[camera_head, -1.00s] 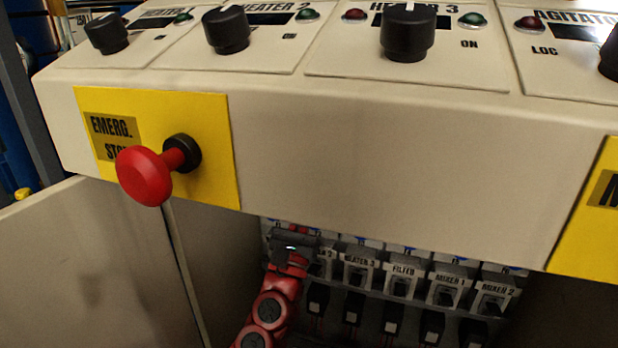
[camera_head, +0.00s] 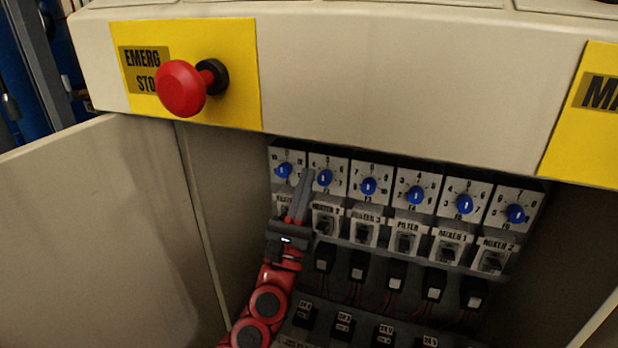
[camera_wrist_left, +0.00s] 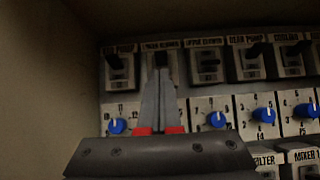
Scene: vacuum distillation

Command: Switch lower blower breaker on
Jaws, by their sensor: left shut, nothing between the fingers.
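The lower blower breaker (camera_wrist_left: 161,62) is in the upper row in the left wrist view, second from the left, under its label. Its dark lever shows just beyond my fingertips; whether they touch it and which way it is set I cannot tell. My left gripper (camera_wrist_left: 160,78) is shut and empty, with its fingers pointing at this breaker. In the head view the left gripper (camera_head: 304,178) reaches up in front of the dials at the left of the panel. The upper breaker row is hidden there by the console's overhang. My right gripper is not in view.
The upper blower breaker (camera_wrist_left: 207,63) is close on the right of the fingers. Blue dials (camera_head: 369,186) and lower breakers (camera_head: 407,238) lie below. The console overhang (camera_head: 380,85) and red emergency stop (camera_head: 181,89) are above. A cabinet side (camera_head: 100,225) stands at left.

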